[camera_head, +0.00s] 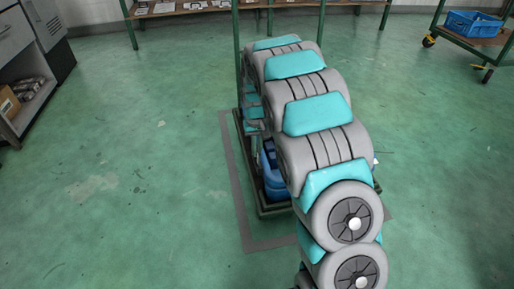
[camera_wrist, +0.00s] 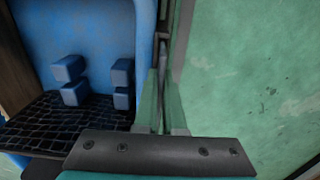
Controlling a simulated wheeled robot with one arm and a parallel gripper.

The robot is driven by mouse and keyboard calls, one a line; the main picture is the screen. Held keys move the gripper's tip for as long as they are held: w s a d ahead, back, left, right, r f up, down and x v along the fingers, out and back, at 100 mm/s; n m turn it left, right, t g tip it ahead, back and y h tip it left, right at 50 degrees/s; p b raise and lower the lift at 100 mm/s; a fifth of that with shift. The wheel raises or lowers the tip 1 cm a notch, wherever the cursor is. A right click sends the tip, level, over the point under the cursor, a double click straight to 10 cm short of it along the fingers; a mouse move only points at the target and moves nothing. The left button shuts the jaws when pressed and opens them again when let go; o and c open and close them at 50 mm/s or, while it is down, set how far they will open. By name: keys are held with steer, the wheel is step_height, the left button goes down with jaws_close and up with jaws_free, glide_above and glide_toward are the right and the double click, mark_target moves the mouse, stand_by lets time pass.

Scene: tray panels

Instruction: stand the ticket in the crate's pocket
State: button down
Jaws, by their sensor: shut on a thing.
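In the wrist view my gripper (camera_wrist: 160,78) points past a blue crate wall (camera_wrist: 95,25), its two green fingers close together. A thin, grey, edge-on strip (camera_wrist: 163,55) shows between and beyond the fingertips; I take it to be the ticket, its face hidden. The gripper is shut on it, just right of the crate wall. Several blue blocks (camera_wrist: 121,72) stick out in two pairs on the wall, left of the fingers; they look like the pocket's holders. In the head view part of the blue crate (camera_head: 272,178) shows; my arm hides the rest and the gripper.
The crate stands on a dark trolley (camera_head: 273,210) over a grey floor marking (camera_head: 243,215). Black mesh (camera_wrist: 60,122) lies left of the fingers. Open green floor (camera_head: 120,190) lies around. A bench (camera_head: 175,10) and a cart with another blue crate (camera_head: 472,24) stand behind.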

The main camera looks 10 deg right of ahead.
steer(key=shift+f, duration=0.4)
steer(key=shift+f, duration=0.1)
steer(key=shift+f, duration=0.1)
steer(key=c, duration=0.9)
jaws_free()
steer(key=shift+f, duration=0.1)
steer(key=shift+c, duration=0.2)
step_height(320, 180, up, 8)
steer(key=shift+f+p, duration=0.1)
steer(key=shift+p, duration=0.45)
